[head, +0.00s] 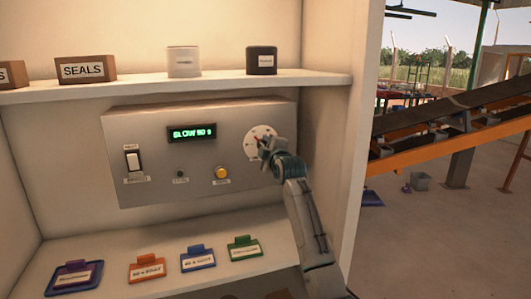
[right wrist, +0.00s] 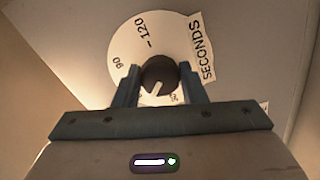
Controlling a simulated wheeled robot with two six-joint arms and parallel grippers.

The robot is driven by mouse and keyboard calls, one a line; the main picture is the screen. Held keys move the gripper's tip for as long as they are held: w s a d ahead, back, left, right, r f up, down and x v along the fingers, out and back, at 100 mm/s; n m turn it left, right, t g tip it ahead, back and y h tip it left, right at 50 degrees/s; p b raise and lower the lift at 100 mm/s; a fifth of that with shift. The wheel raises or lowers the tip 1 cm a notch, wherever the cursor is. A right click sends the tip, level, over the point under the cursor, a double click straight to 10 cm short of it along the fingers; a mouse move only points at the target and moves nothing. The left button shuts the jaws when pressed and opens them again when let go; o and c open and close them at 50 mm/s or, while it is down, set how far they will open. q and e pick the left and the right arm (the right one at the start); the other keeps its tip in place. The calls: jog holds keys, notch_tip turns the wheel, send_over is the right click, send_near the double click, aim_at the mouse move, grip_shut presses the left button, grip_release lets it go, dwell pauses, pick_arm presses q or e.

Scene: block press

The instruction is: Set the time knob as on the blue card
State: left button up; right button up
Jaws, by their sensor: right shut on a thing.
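The time knob (right wrist: 158,73) is dark and round, with a white pointer line towards the bottom of the right wrist view. It sits on a white dial (right wrist: 124,45) marked 90 and 120, beside a SECONDS label (right wrist: 201,45); lower marks are partly hidden. The dial also shows in the head view (head: 252,136). My right gripper (right wrist: 159,82) is shut on the knob, one finger on each side; it also shows in the head view (head: 268,146). The blue card (head: 197,261) stands on the lower ledge, its print too small to read surely. My left gripper is out of view.
Purple (head: 78,273), orange (head: 146,269) and green (head: 244,249) cards share the ledge. Boxes and jars line the upper shelf (head: 210,82).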

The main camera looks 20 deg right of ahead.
jog(key=n+b, duration=0.2)
jog(key=n, duration=0.7)
jog(key=shift+f+b, duration=0.1)
jog(key=shift+b, duration=0.3)
jog(key=shift+n, duration=0.3)
jog(key=o, duration=1)
jog(key=shift+s+d+b, duration=0.15)
jog(key=shift+s+b, duration=2)
jog(key=shift+s, duration=3.3)
